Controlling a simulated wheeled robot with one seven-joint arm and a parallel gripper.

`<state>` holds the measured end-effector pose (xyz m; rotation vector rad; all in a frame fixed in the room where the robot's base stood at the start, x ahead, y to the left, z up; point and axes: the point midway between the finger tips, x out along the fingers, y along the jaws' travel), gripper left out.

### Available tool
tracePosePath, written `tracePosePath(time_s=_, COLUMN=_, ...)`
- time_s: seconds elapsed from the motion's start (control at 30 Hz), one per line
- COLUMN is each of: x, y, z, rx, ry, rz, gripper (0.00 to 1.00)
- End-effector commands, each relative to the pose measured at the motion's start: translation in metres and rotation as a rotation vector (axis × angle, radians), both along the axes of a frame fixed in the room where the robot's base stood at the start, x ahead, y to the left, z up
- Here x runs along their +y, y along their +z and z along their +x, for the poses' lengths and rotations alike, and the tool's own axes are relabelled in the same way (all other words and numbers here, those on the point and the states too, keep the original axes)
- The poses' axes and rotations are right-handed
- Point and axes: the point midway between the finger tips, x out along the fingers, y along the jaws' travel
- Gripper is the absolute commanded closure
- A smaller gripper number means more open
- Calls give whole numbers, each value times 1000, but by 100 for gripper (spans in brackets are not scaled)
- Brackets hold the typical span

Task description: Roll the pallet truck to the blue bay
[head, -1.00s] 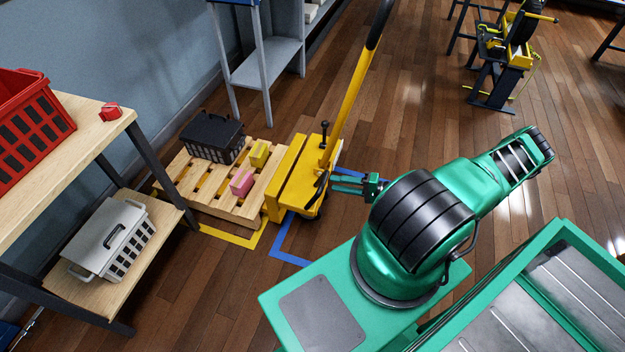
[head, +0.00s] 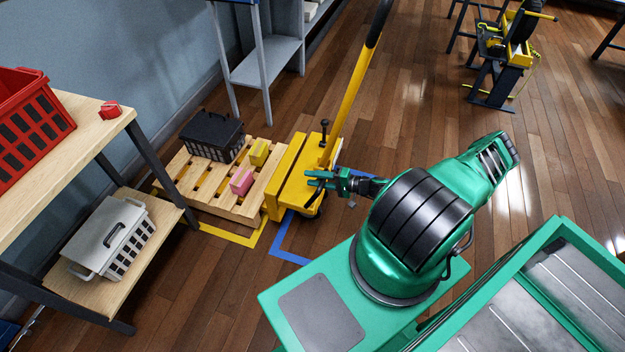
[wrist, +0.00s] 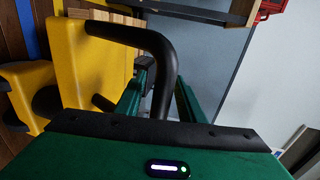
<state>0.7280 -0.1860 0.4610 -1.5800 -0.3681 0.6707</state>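The yellow pallet truck (head: 290,178) stands at the right end of a wooden pallet (head: 235,209), its tall yellow handle (head: 350,88) leaning up to the right. A blue taped outline (head: 278,238), the blue bay, lies on the floor beside and partly under the truck; the truck and my arm hide part of it. My gripper (head: 312,179) is at the truck's near side. In the wrist view, its green fingers (wrist: 158,98) are apart, with a black curved grip (wrist: 163,62) on the truck showing between them. I cannot tell whether they touch it.
The pallet carries a black crate (head: 212,136), a yellow block (head: 259,152) and a pink block (head: 241,182). Yellow tape (head: 238,239) marks the floor by the pallet. A wooden shelf table (head: 95,130) stands at left, a grey rack (head: 268,60) behind. Open floor (head: 420,110) lies right of the truck.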

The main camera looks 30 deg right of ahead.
Motion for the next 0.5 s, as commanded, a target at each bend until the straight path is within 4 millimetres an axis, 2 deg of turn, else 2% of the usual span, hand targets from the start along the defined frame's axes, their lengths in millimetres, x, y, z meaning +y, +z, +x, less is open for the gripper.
tracePosePath(time_s=0.1, x=0, y=0, z=0, rx=0, ry=0, rz=0, gripper=64)
tracePosePath(time_s=0.23, x=0, y=0, z=0, rx=0, ry=0, rz=0, gripper=96)
tracePosePath(time_s=0.27, x=0, y=0, z=0, rx=1, ry=0, rz=-1, gripper=100)
tracePosePath(time_s=0.5, x=-1, y=-1, z=-2, rx=2, ry=1, rz=-2, gripper=100)
